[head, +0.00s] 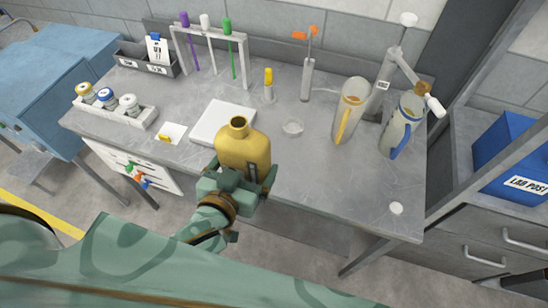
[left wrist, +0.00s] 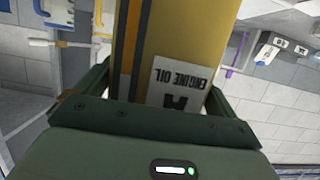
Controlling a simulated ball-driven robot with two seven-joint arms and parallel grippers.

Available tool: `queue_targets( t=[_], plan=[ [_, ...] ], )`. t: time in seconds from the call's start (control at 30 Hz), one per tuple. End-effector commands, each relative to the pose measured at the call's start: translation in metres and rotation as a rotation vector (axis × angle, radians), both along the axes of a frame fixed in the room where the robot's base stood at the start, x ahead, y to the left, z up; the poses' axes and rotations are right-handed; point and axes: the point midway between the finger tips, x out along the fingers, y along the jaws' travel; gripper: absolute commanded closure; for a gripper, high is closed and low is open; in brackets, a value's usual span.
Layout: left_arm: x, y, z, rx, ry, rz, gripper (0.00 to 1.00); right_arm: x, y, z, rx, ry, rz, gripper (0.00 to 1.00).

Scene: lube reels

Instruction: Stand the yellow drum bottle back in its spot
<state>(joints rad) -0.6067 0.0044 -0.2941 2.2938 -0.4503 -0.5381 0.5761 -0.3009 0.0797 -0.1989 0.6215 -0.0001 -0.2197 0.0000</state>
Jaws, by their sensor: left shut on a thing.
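The yellow drum bottle (head: 243,150) is upright, mouth up, at the front edge of the grey bench in the head view. My left gripper (head: 243,178) is shut on its lower body from the front. In the left wrist view the bottle (left wrist: 190,45) fills the space between the fingers of my gripper (left wrist: 150,98), with its white "ENGINE OIL" label showing. A white square slab (head: 213,120) lies on the bench just behind the bottle and is partly hidden by it. I cannot tell whether the bottle's base touches anything. My right gripper is not in view.
A white rack with several small bottles (head: 143,120) and a small white card (head: 172,137) are on the left. The bench's front right is mostly clear.

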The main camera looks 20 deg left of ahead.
Motion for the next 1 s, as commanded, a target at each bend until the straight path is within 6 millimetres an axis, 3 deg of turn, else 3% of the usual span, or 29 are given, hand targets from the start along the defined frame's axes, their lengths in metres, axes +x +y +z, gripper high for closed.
queue_targets(
  t=[0.27, 0.4, 0.73, 0.9, 1.0],
  plan=[
    [0.075, -0.018, -0.033, 0.005, -0.008, -0.001, 0.53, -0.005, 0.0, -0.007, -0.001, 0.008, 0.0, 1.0],
    [0.099, -0.024, -0.066, 0.004, -0.003, -0.001, 0.53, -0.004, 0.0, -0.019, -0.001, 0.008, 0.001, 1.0],
    [0.125, -0.03, -0.095, 0.0, -0.005, -0.001, 0.53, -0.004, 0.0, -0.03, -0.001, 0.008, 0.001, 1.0],
    [0.124, -0.03, -0.122, 0.001, -0.002, 0.0, 0.53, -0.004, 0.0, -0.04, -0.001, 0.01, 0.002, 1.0],
    [0.124, -0.03, -0.126, 0.0, -0.004, -0.001, 0.53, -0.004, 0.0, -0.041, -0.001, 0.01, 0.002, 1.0]
  ],
)
